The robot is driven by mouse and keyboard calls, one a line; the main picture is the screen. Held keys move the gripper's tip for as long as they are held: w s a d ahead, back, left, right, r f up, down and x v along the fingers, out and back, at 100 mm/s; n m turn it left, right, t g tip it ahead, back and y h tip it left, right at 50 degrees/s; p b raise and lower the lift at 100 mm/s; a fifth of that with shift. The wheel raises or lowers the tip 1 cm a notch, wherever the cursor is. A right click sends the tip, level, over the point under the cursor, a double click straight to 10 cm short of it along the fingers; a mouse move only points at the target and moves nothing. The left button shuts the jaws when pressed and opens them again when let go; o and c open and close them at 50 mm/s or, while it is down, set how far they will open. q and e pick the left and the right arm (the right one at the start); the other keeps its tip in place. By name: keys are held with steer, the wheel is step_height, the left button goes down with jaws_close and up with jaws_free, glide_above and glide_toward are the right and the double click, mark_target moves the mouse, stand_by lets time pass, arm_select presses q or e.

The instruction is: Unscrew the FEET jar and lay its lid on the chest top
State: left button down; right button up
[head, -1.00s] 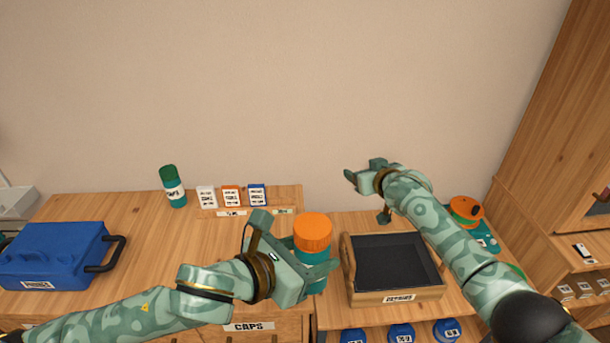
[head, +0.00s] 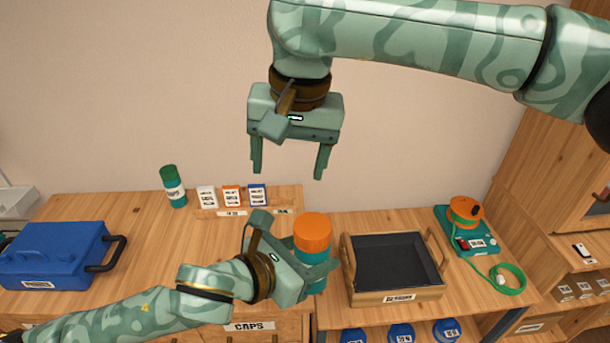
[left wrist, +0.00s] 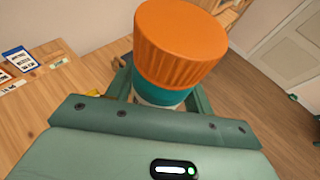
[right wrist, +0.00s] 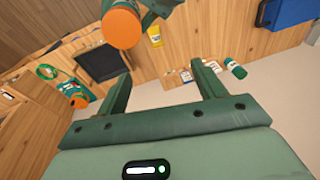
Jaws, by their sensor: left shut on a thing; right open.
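My left gripper (head: 293,268) is shut on a teal jar (head: 313,257) with a ribbed orange lid (head: 312,233). It holds the jar upright in front of the chest top (head: 150,235), and the lid is on the jar. The lid also shows large in the left wrist view (left wrist: 181,42), above the jar's teal body (left wrist: 160,92). No label on this jar can be read. My right gripper (head: 288,172) is open and empty, pointing down, above and slightly left of the orange lid. In the right wrist view the lid (right wrist: 122,28) lies beyond the open fingers.
A green-lidded teal jar (head: 173,187) and several small cards (head: 231,196) stand at the back of the chest. A blue case (head: 55,255) sits at left. A dark-lined wooden tray (head: 396,297) and an orange-topped device with green cable (head: 467,215) are at right.

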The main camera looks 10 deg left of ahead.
mark_target(302, 223)
steer(key=s+d+m, duration=0.1)
steer(key=s+d+f+m+g+h, duration=0.1)
steer(key=shift+s+d+h, duration=0.2)
steer(key=shift+s+h, duration=0.1)
steer(key=shift+s, duration=0.05)
steer(key=shift+d+m, duration=0.2)
steer(key=shift+m, duration=0.4)
steer(key=shift+f, duration=0.2)
step_height(302, 223, down, 8)
steer(key=shift+r, duration=0.1)
steer(key=shift+a, duration=0.1)
steer(key=c, duration=0.9)
steer(key=shift+s, duration=0.1)
steer(key=shift+o, duration=0.6)
steer(key=shift+a+r, duration=0.15)
steer(key=shift+r, duration=0.05)
